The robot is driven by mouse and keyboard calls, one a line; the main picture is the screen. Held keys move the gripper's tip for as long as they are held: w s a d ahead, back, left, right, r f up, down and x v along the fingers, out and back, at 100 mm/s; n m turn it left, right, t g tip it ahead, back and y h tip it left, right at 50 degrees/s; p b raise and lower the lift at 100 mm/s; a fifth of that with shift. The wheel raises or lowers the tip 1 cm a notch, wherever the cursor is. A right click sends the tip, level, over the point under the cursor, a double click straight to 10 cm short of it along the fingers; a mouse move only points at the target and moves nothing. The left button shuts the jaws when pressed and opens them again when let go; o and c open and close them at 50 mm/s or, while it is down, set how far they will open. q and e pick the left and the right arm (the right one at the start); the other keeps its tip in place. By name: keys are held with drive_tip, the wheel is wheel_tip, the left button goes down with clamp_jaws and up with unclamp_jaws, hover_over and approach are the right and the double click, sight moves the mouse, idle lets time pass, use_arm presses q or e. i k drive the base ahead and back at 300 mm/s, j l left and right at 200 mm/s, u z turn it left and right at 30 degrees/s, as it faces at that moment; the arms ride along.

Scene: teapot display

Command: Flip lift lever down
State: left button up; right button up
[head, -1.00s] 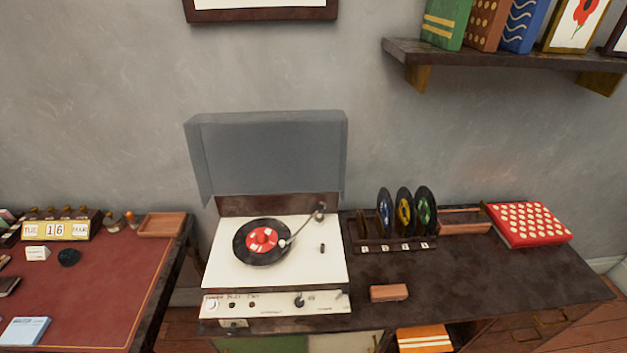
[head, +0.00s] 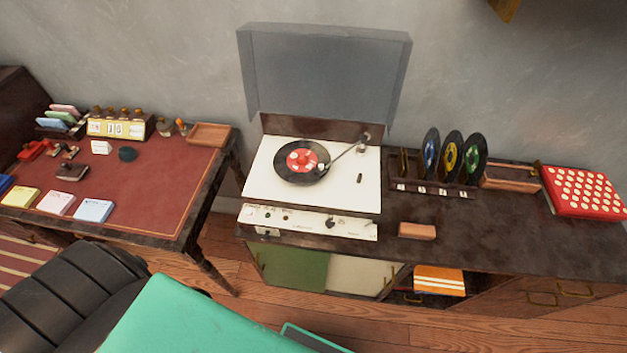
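The record player (head: 262,190) stands on the dark cabinet with its grey lid (head: 325,75) raised. A black record with a red label (head: 303,159) lies on its platter. The tonearm (head: 347,151) reaches from its pivot at the back right over the record; I cannot tell whether its tip touches. A small dark upright lever (head: 360,178) stands on the white deck right of the record, possibly the lift lever; its position is too small to read. Knobs (head: 330,223) line the front panel. Neither of my grippers is in view.
Right of the player stand a rack of records (head: 452,158), a brown block (head: 417,231) and a red dotted box (head: 585,192). A red-topped desk (head: 160,180) with small items is at left. A black padded chair (head: 75,300) is at the lower left. Wooden floor shows before the cabinet.

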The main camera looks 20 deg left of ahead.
sight(375, 219)
drive_tip(key=k+l+z, duration=0.25)
drive_tip(key=l+z, duration=0.25)
drive_tip(key=l, duration=0.2)
drive_tip(key=k+l+z, duration=0.1)
drive_tip(key=l+z, duration=0.15)
drive_tip(key=l, duration=0.1)
